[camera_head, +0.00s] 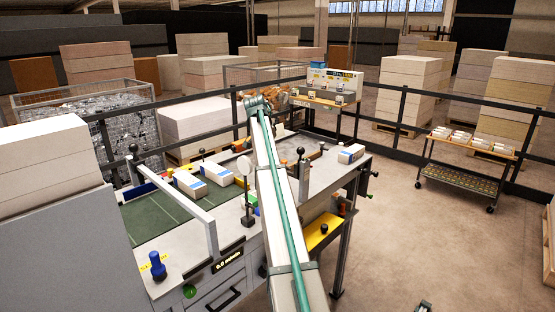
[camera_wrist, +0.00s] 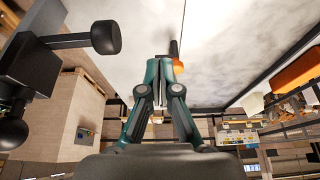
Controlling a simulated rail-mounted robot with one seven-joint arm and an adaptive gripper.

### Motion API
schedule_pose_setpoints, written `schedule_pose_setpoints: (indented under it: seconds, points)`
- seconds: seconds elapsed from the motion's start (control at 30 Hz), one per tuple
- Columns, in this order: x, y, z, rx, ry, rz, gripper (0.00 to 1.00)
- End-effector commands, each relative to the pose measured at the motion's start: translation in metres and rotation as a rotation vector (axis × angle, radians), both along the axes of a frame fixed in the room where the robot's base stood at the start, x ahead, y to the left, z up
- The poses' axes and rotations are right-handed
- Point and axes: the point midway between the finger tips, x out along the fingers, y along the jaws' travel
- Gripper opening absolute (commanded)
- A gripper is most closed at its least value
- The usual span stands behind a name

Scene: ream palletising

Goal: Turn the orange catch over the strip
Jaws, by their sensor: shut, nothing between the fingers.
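In the wrist view a small orange piece (camera_wrist: 178,66), which looks like the catch, is right beside the tips of my gripper (camera_wrist: 163,63). A dark bar (camera_wrist: 173,48) stands out just beyond it. My gripper's fingers are together with nothing seen between them. I cannot tell whether they touch the orange piece, and the fingertips cover part of it. I cannot make out the strip for certain. In the head view my arm hides the gripper and the middle of the pale bench (camera_head: 325,172).
Black knobs on posts (camera_wrist: 103,37) stand close at the left of the wrist view. A larger orange block (camera_wrist: 300,72) is at its right. On the bench are white reams (camera_head: 188,183), another ream (camera_head: 351,154) and a dark post (camera_head: 303,165). A trolley (camera_head: 465,160) stands right.

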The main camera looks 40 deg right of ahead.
Motion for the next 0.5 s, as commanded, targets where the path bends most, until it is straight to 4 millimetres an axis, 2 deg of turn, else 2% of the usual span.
schedule_pose_setpoints:
  seconds: [0.27,0.5]
  points:
    - [0.002,-0.013,-0.035,0.001,0.001,-0.001,0.00]
    - [0.005,-0.030,-0.079,0.001,0.001,-0.001,0.00]
